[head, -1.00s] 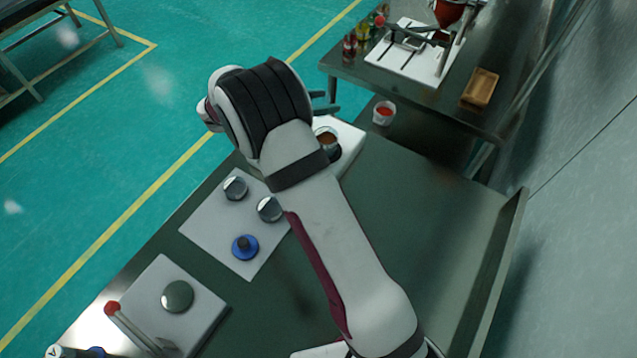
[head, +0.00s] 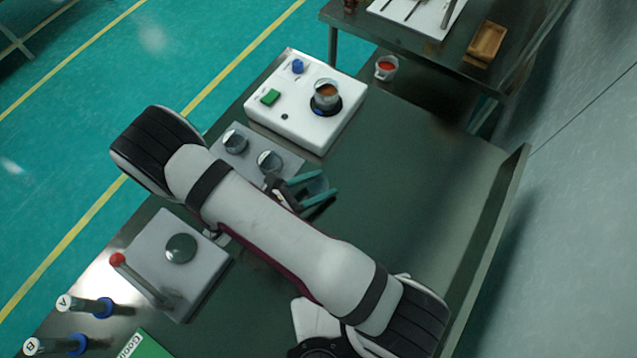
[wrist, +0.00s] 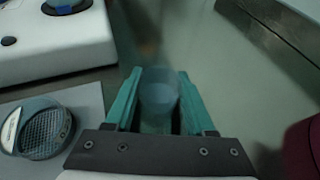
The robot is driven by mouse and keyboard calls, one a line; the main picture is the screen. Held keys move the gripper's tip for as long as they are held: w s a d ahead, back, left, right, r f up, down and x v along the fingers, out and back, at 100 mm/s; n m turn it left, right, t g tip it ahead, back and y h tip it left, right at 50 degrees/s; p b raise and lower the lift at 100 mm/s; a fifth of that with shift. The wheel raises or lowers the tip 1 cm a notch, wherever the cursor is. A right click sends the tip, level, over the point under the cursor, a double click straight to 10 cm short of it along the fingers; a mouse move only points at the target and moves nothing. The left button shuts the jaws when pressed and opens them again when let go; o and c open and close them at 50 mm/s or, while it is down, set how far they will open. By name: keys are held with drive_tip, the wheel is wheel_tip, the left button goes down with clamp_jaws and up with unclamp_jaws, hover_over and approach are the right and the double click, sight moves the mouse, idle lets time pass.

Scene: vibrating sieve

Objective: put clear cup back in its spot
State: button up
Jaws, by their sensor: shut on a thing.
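The clear cup (wrist: 159,95) is see-through and sits between the two teal fingers of my gripper (wrist: 160,100) in the wrist view. My gripper is shut on it. In the head view my gripper (head: 322,190) shows just right of the grey mat, over the dark table, with the cup (head: 314,184) faint between its fingers. I cannot tell its height above the table. My arm covers part of the mat and table.
A white machine (head: 290,118) with a green and a blue button holds a metal sieve of brown material (head: 327,91). Round sieve parts (head: 235,142) lie on the grey mat (head: 290,157). A red-knobbed lever plate (head: 200,266) is front left. The table's right side (head: 420,170) is clear.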

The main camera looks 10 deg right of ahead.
drive_tip(key=shift+f, duration=0.25)
drive_tip(key=o, duration=1.3)
drive_tip(key=shift+o, duration=0.2)
